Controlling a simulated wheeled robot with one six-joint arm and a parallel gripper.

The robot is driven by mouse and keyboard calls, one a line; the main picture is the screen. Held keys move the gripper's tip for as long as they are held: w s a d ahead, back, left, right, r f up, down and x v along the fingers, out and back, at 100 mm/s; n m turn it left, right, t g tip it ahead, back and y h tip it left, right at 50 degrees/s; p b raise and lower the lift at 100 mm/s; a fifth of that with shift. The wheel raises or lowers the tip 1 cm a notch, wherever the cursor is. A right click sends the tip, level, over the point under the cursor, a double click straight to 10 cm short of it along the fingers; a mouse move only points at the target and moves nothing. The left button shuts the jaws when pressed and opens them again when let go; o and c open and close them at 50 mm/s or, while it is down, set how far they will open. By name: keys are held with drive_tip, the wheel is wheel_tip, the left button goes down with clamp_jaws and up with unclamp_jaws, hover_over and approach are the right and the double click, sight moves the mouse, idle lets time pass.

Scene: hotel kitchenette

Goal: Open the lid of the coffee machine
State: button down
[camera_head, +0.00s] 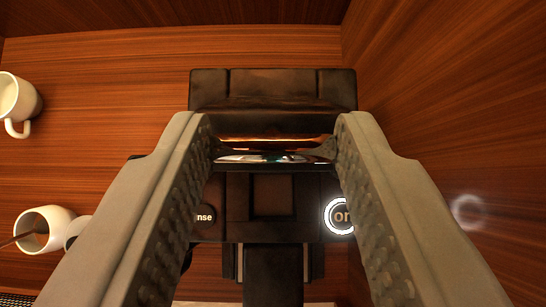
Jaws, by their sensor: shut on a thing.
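The black coffee machine (272,92) stands in the middle of the view against wood panelling. Its front shows a lit round "on" button (341,216) at right and partly hidden lettering at left. My gripper (274,143) reaches over the machine with a finger on each side. It is shut on the glossy dark lid (274,157), which spans between the ribbed finger pads near the tips. The fingers hide the machine's sides. I cannot tell whether the lid is raised at all.
A white mug (18,100) is at the upper left. Another white cup (45,230) with a brown stick in it is at the lower left. A wooden wall (450,110) stands close on the right, with a faint reflection of the button.

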drive_tip(key=shift+w+r, duration=0.2)
drive_tip(key=shift+w, duration=0.1)
drive_tip(key=c, duration=0.8)
unclamp_jaws()
drive_tip(key=shift+c, duration=0.2)
drive_tip(key=s, duration=1.2)
drive_tip(key=shift+s+r, duration=0.35)
drive_tip(key=shift+s, duration=0.05)
